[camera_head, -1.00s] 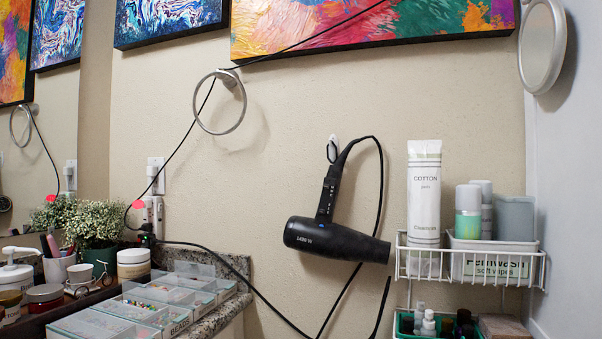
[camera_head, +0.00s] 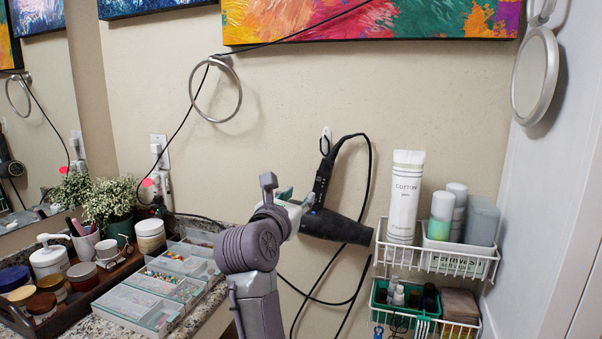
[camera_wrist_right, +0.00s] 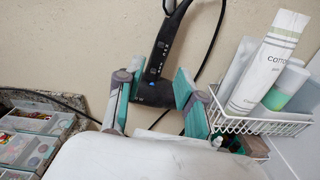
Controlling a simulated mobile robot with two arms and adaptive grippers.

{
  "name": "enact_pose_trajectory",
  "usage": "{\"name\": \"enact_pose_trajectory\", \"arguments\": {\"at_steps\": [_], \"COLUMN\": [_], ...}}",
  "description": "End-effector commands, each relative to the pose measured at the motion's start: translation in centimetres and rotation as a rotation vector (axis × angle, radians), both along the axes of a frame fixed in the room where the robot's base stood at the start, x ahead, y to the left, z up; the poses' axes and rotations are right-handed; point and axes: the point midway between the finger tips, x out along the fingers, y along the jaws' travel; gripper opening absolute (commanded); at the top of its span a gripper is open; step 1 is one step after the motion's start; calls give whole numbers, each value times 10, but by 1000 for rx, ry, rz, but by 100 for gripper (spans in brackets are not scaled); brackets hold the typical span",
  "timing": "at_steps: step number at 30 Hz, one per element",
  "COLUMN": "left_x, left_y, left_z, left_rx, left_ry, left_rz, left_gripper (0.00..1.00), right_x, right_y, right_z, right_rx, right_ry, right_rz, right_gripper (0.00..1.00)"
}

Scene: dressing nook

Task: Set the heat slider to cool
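A black hair dryer (camera_head: 341,228) hangs by its looped cord from a hook on the wall, handle up and barrel tilted. Its handle (camera_head: 323,180) carries small controls, which also show on the handle in the right wrist view (camera_wrist_right: 163,48). The heat slider's setting is too small to read. My right gripper (camera_head: 297,199) is in front of the dryer's left end and lower handle, partly hiding them. In the right wrist view its teal-padded fingers (camera_wrist_right: 153,88) are apart, with the dryer's handle base appearing between them. Contact cannot be told. My left gripper is not in view.
A white wire rack (camera_head: 430,262) with a cotton pack (camera_head: 404,200) and bottles stands right of the dryer. A counter with clear organisers (camera_head: 160,285) and jars is at left. A cord loops below the dryer. A towel ring (camera_head: 240,100) is above left.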

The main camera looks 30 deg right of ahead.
Motion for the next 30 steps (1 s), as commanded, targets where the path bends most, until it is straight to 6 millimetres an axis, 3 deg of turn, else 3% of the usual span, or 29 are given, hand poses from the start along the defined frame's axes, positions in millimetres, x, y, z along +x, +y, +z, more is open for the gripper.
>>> {"name": "enact_pose_trajectory", "arguments": {"at_steps": [15,21,30], "left_x": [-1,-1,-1], "left_y": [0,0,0], "left_z": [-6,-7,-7], "left_rx": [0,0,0], "left_ry": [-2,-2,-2], "left_rz": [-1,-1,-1], "left_gripper": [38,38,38], "right_x": [64,78,81], "right_y": [-80,-95,-99], "right_z": [1,0,0], "right_rx": [-6,-4,-4], "right_ry": [2,1,1], "right_rz": [-6,-3,-2], "right_gripper": [38,38,38]}}
